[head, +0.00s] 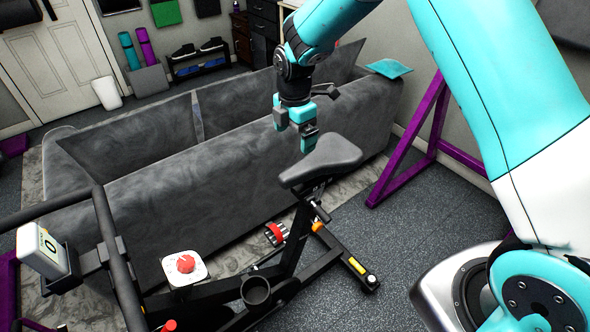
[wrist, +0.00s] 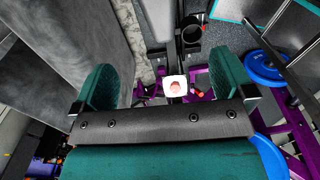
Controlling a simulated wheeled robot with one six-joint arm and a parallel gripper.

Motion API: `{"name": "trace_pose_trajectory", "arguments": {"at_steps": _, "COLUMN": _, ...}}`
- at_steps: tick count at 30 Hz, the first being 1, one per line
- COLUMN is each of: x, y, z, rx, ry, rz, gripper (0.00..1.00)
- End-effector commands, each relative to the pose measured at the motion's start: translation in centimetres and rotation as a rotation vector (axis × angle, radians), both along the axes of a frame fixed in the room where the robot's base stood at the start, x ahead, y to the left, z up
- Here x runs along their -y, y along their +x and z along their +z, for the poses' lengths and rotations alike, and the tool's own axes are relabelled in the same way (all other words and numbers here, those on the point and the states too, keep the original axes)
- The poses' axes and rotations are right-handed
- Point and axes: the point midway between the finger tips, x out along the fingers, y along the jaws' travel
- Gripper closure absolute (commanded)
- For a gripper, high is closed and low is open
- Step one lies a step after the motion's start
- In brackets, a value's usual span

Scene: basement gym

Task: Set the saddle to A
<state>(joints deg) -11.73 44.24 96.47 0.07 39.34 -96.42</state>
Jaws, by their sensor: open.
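The black saddle (head: 322,158) sits on its post on the exercise bike, right of centre in the head view. No clear contact shows. An orange part (head: 317,227) shows on the frame below the saddle. I cannot make out a mark A.
A grey sofa (head: 190,150) stands close behind the bike. A purple rack (head: 410,150) stands at right.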

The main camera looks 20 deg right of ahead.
Motion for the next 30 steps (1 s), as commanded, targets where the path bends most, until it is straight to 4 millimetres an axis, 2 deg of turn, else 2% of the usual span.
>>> {"name": "trace_pose_trajectory", "arguments": {"at_steps": 9, "x": 0.0, "y": -0.1, "z": -7.3, "rx": -0.004, "ry": 0.000, "rz": -0.002, "gripper": 0.00}}
{"name": "trace_pose_trajectory", "arguments": {"at_steps": 15, "x": 0.0, "y": -0.1, "z": -11.1, "rx": -0.002, "ry": 0.000, "rz": -0.002, "gripper": 0.00}}
{"name": "trace_pose_trajectory", "arguments": {"at_steps": 21, "x": 0.0, "y": 0.0, "z": -13.1, "rx": 0.000, "ry": 0.001, "rz": -0.002, "gripper": 0.00}}
{"name": "trace_pose_trajectory", "arguments": {"at_steps": 30, "x": 0.0, "y": 0.0, "z": -13.5, "rx": 0.002, "ry": 0.002, "rz": -0.002, "gripper": 0.00}}
